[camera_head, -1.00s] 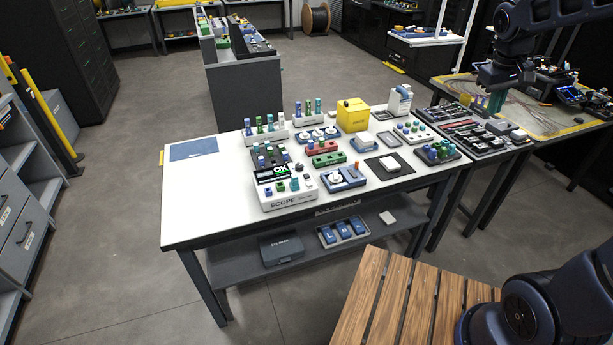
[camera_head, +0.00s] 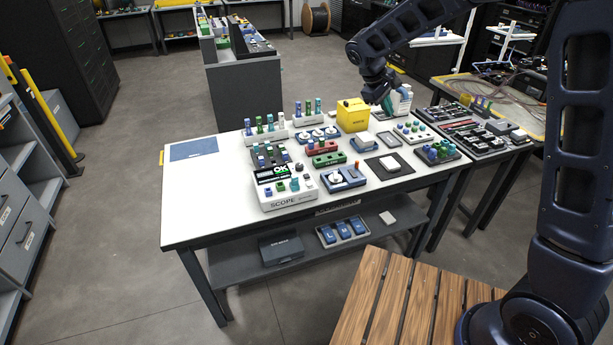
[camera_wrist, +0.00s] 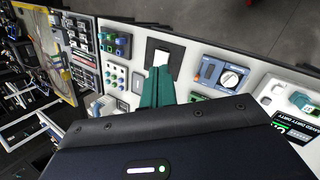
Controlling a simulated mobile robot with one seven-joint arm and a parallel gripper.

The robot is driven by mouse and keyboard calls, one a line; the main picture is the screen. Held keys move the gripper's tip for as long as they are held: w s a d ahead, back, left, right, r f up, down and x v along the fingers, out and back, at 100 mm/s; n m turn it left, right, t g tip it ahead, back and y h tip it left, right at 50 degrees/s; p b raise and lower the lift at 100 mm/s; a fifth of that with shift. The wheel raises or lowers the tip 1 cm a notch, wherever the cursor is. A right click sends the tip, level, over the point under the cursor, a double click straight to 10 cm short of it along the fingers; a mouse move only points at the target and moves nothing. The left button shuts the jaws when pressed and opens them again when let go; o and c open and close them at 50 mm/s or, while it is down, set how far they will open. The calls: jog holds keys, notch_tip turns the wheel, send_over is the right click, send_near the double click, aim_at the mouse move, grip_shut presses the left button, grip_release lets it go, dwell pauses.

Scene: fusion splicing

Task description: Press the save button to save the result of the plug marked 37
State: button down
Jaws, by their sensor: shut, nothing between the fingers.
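Part of the scope's screen (camera_wrist: 291,128) shows at the right edge of the wrist view. I cannot make out a save button or the number 37. My gripper (camera_head: 387,107), with green fingers, is above the table's back right, near a white bottle, away from the scope. Its fingers (camera_wrist: 157,90) are shut and empty in the wrist view.
A blue unit with a white knob (camera_head: 343,180) stands right of the scope. A yellow box (camera_head: 353,115), a dark pad with a white block (camera_head: 390,164) and racks of plugs crowd the table. The table's front left (camera_head: 205,205) is clear.

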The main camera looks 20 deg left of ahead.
jog(key=s+a+f+n+t, duration=0.3)
jog(key=a+f, duration=0.4)
jog(key=a, duration=0.6)
jog(key=n+t+h, duration=0.1)
jog(key=n, duration=0.2)
send_over(305, 176)
notch_tip(305, 176, down, 8)
jog(key=shift+a, duration=0.3)
jog(key=shift+s, duration=0.1)
jog(key=shift+f, duration=4.3)
jog(key=shift+f, duration=0.2)
jog(key=shift+f, duration=0.25)
jog(key=shift+d+f, duration=0.2)
jog(key=shift+f, duration=0.55)
jog(key=shift+r, duration=1.05)
